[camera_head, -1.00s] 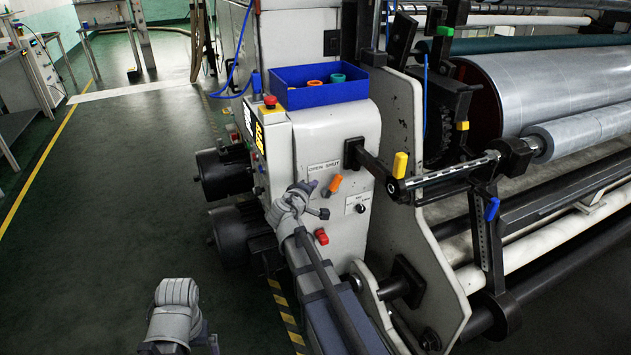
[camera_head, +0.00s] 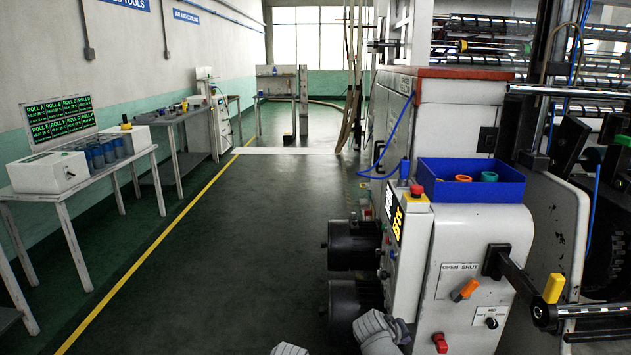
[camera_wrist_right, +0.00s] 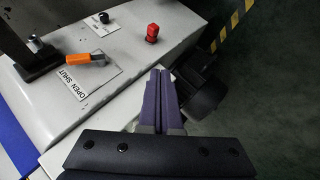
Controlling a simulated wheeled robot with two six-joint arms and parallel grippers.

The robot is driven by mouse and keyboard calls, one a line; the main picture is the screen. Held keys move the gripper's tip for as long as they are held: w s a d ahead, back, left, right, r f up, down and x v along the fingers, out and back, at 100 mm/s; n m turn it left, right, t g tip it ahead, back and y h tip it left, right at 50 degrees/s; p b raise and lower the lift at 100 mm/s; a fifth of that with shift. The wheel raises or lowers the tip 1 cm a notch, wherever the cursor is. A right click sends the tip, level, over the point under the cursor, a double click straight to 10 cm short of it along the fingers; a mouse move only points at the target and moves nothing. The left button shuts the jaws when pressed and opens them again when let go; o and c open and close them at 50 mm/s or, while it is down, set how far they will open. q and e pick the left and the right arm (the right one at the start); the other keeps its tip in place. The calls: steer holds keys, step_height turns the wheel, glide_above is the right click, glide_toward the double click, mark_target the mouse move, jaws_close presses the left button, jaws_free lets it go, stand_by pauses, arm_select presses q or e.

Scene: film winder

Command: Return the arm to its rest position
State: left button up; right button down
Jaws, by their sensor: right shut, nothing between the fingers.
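My right gripper (camera_wrist_right: 160,76) shows in the right wrist view with its two dark purple fingers pressed together and nothing between them. It is beside the machine's white control housing (camera_head: 475,300), with the dark floor behind it. In the head view, a grey part of my right arm shows at the bottom edge, in front of the control housing; the fingers cannot be made out there. A small grey part of my left arm shows at the bottom edge too, but its gripper is out of view.
The housing carries an orange lever (camera_head: 465,290), a red knob (camera_head: 440,343) and a yellow-tipped arm (camera_head: 553,288). A blue bin (camera_head: 470,190) sits on top, beside a red emergency button (camera_head: 416,190). Dark motors (camera_head: 354,245) jut out left. The aisle floor (camera_head: 235,255) is clear.

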steer(key=s+a+f+g+y, duration=0.3)
steer(key=s+a, duration=0.6)
steer(key=s+a+f+g+y, duration=0.2)
steer(key=s+a+f+g, duration=0.1)
steer(key=s+a, duration=0.6)
step_height(320, 180, up, 18)
steer(key=p, duration=1.8)
steer(key=shift+s+n, duration=0.25)
steer(key=shift+n, duration=0.15)
